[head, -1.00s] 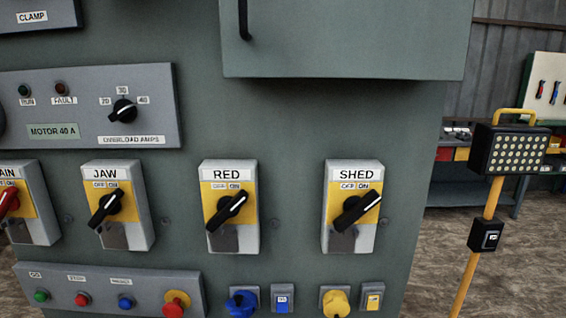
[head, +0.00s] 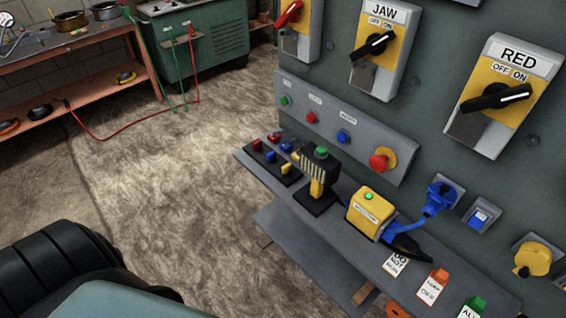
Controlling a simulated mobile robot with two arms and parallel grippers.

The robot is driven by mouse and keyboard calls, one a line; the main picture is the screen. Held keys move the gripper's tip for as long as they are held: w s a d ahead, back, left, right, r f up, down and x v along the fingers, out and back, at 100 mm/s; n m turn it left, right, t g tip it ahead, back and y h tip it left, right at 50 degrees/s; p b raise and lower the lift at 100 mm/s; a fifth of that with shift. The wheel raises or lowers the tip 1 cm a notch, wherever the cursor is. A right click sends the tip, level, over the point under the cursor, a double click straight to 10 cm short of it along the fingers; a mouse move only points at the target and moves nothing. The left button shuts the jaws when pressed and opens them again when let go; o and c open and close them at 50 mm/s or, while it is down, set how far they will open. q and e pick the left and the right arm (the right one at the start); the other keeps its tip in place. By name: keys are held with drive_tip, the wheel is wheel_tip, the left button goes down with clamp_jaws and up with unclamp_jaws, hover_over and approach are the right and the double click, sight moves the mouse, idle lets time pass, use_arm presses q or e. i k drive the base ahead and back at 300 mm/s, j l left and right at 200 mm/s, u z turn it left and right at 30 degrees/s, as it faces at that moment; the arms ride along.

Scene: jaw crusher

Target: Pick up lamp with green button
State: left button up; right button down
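On the narrow grey shelf (head: 345,248) below the panel, a yellow and black ribbed hand-held unit (head: 317,180) stands upright in a black base. It has a green button (head: 321,152) on top. To its right, a yellow box (head: 370,215) with a white label also has a small green button (head: 368,197) on top. I cannot tell for certain which of the two is the lamp. Both stand clear of any gripper. Neither of my grippers is in view.
A blue plug (head: 438,199) sits in the panel beside the yellow box. The floor (head: 170,190) left of the shelf is open. A workbench (head: 75,52) stands at back left.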

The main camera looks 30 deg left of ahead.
sight(314, 197)
drive_tip(key=u, duration=0.7)
drive_tip(key=j+z, duration=0.1)
drive_tip(key=j, duration=0.15)
drive_tip(key=i, duration=0.05)
